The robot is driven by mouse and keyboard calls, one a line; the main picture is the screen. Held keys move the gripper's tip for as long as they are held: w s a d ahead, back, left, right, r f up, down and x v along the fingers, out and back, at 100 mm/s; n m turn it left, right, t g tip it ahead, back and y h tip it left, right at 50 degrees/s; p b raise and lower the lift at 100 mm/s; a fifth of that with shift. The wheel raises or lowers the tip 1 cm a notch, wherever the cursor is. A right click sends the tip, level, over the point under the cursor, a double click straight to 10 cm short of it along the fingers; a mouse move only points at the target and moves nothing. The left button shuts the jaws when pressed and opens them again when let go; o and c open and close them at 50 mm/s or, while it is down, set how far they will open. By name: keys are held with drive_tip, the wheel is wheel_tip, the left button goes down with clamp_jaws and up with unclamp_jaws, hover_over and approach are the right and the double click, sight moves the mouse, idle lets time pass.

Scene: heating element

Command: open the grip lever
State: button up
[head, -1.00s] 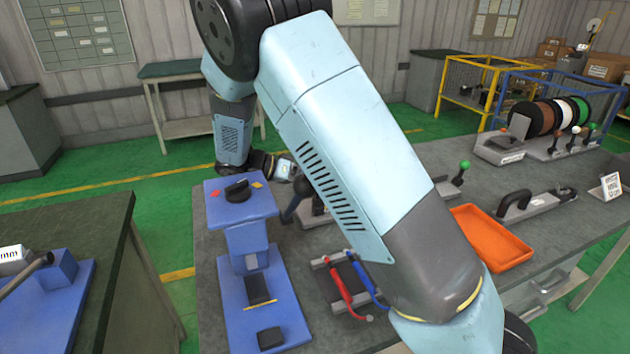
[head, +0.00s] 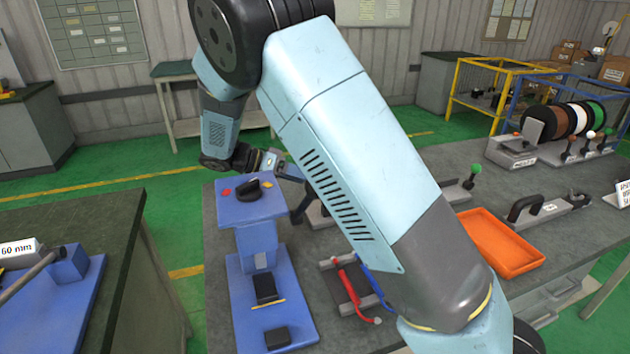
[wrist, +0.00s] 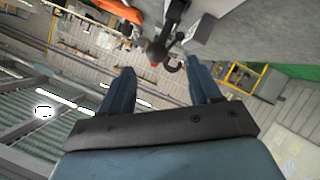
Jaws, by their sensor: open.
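My gripper (wrist: 161,70) is open in the wrist view, with two blue fingers apart and nothing held between them. A dark lever with a rounded black end and a small red spot (wrist: 156,52) shows beyond the gap between the fingertips, apart from them. I cannot tell for sure that it is the grip lever. In the head view my wrist is behind the blue stand (head: 256,212), and my forearm hides the fingertips. A dark upright handle (head: 300,207) stands just right of the blue stand, partly hidden by my forearm.
A red-handled tool (head: 352,283) lies on the grey bench. An orange tray (head: 500,245), a black-handled fixture (head: 525,207) and a green-knobbed lever (head: 475,169) are to the right. A second table (head: 110,215) stands left, across a green floor gap.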

drive_tip(key=v, duration=0.7)
drive_tip(key=shift+a, duration=0.35)
drive_tip(key=shift+r, duration=0.15)
